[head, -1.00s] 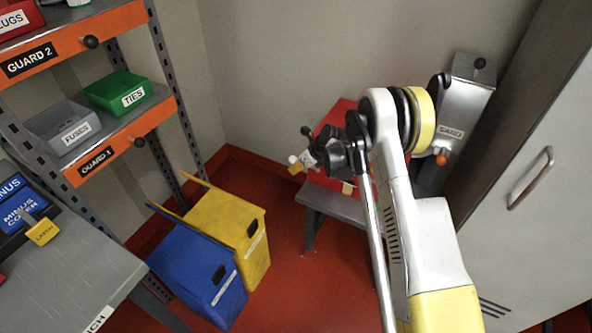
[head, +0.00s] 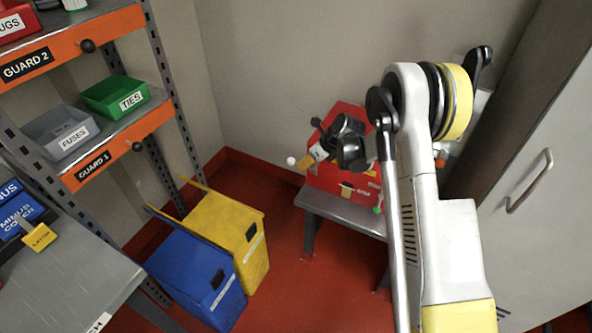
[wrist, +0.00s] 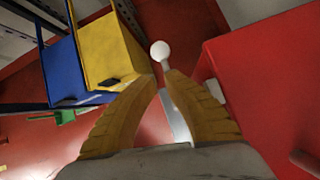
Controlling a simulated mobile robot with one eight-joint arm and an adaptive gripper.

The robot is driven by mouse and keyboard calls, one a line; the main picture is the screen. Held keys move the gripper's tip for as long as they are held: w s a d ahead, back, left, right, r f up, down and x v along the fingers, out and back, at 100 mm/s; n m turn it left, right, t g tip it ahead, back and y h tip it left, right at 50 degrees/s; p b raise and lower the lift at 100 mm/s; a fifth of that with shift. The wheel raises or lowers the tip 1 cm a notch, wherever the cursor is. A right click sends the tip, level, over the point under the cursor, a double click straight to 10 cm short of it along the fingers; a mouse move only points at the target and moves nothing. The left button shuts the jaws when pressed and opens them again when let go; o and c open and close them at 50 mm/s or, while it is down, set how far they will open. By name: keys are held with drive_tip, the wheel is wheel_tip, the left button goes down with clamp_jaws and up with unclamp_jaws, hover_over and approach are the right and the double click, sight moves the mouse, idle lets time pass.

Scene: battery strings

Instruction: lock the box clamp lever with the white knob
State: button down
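The red box (head: 335,182) stands on a grey bench in the head view; its red side (wrist: 270,80) fills the right of the wrist view. The white knob (head: 292,161) sticks out to the left of the box. In the wrist view the white knob (wrist: 160,50) shows just beyond the fingertips, with a grey stem and lever part (wrist: 174,112) showing between the fingers. My gripper (head: 306,161) has yellow fingers. Its tips (wrist: 162,79) are close together beside the stem. Whether they press on it is unclear.
Blue (head: 197,280) and yellow (head: 228,228) bins stand on the red floor left of the grey bench (head: 335,206). A shelf rack with orange edges (head: 110,160) is at the left. A grey locker (head: 540,220) stands at the right.

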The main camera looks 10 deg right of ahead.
drive_tip(key=v, duration=0.4)
drive_tip(key=shift+s+d+r, duration=0.1)
drive_tip(key=shift+s+r, duration=0.2)
